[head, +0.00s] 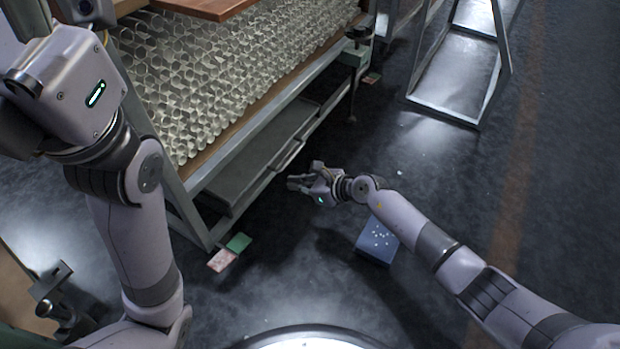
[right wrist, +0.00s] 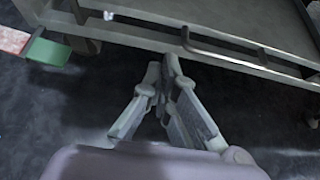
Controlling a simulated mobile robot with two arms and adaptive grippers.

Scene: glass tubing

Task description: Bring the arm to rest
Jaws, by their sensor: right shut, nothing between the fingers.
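My right gripper (head: 303,182) is out in front of the rack, over the dark floor beside the rack's lower tray. In the right wrist view its fingers (right wrist: 166,75) meet at the tips with nothing between them. My right arm reaches in from the lower right. My left arm is folded up at the left of the head view. Its gripper does not show clearly there. The glass tubes (head: 220,75) lie stacked in rows on the rack, apart from my right gripper.
The metal rack (head: 245,150) has a lower tray (head: 262,150) with a handle. A green block (head: 239,242) and a pinkish block (head: 222,260) lie by its near leg. A blue box (head: 377,241) sits on the floor under my right arm. A metal frame (head: 455,75) stands at upper right.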

